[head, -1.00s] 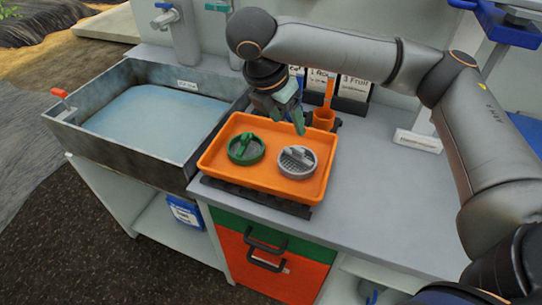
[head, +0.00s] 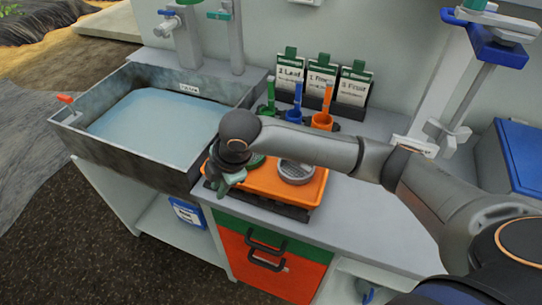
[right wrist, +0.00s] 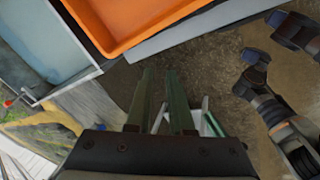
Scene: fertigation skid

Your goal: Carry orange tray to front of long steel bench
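The orange tray (head: 288,206) lies on a dark mat on the grey counter, right of the sink. A grey round strainer (head: 296,172) sits in it, with a green round piece (head: 256,160) mostly hidden by my right arm. My right gripper (head: 223,187) is at the tray's left front corner, fingers pointing down. In the right wrist view, its two green fingers (right wrist: 161,80) are apart with nothing between them, and the tray (right wrist: 125,45) shows beyond the tips. I cannot identify a separate long steel bench.
A water-filled sink (head: 150,125) stands left of the tray. Green, blue and orange (head: 322,121) cups with upright handles stand behind it, before several labelled cards (head: 321,75). A blue-topped stand (head: 490,45) is at right. The counter right of the tray is partly covered by my arm.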

